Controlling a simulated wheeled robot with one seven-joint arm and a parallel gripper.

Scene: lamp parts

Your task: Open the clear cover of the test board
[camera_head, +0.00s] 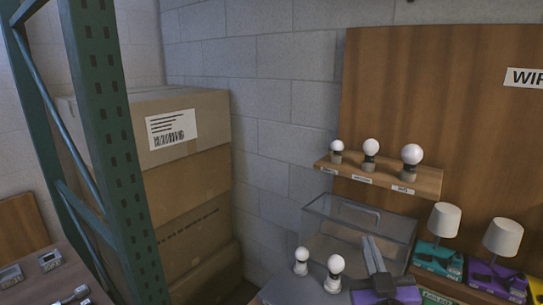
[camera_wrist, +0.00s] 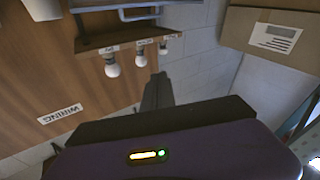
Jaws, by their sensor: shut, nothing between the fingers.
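The clear cover (camera_head: 318,212) is a see-through box with a grey handle (camera_head: 358,207) along its upper part, below the small wooden shelf in the head view. A pale board surface shows through it. I cannot tell whether it is fully closed. My gripper (camera_head: 368,243) appears in front of the cover's right half, its dark fingers shut and empty, below the handle in the picture. Whether it touches the cover is unclear. In the wrist view my shut fingers (camera_wrist: 158,88) point up the picture, and a grey handle-like edge (camera_wrist: 140,13) shows at the top.
Bulbs stand on the wooden shelf (camera_head: 378,180). Two more bulbs (camera_head: 334,268) stand on a grey surface left of my gripper. White-shaded lamps (camera_head: 444,220) on coloured boxes are close on the right. Stacked cartons (camera_head: 185,185) and a green rack post (camera_head: 112,140) are at left.

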